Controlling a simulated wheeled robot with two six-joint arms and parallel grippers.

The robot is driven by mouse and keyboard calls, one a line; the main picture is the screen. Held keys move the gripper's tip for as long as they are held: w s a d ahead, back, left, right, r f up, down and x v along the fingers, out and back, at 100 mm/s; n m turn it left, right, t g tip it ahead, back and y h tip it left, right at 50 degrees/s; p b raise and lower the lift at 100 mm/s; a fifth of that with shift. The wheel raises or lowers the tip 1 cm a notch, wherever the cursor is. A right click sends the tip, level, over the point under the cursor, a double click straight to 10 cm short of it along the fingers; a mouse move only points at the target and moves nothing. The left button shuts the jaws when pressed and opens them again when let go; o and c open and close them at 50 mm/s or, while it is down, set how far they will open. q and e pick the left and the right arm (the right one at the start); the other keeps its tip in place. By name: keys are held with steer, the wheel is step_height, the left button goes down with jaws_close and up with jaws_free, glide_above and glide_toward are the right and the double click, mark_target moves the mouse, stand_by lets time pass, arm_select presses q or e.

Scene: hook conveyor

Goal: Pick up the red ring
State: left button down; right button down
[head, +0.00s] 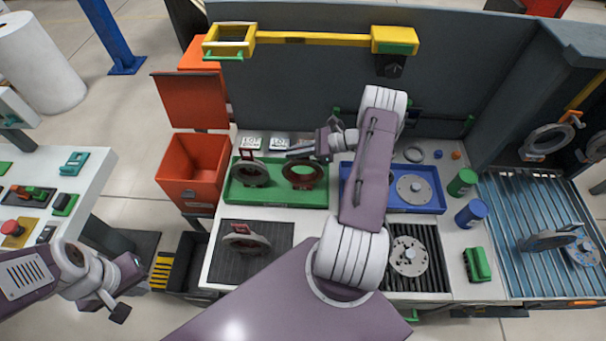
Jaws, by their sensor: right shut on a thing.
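The red ring (304,186), dark red-brown, is at the right part of the green tray (262,198) on the table. My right gripper (301,153) reaches in from above and is shut at the ring's far upper edge. The finger contact is small and partly hidden by the gripper. Whether the ring still touches the tray I cannot tell. A darker grey-brown ring (243,173) stands beside it in the same tray. My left gripper (124,289) is open and empty at the lower left, away from the table.
A blue tray (432,207) holds a metal flange right of my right arm. Dark mats in front hold a ring (242,241) and another flange (408,257). A red bin (193,172) stands left. A rail conveyor (510,215) is at right. A yellow bar (315,38) spans the back panel.

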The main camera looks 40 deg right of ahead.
steer(key=shift+r, duration=0.1)
stand_by(0.4)
steer(key=shift+r, duration=0.2)
step_height(320, 180, up, 9)
steer(key=b, duration=0.2)
steer(key=shift+r, duration=0.2)
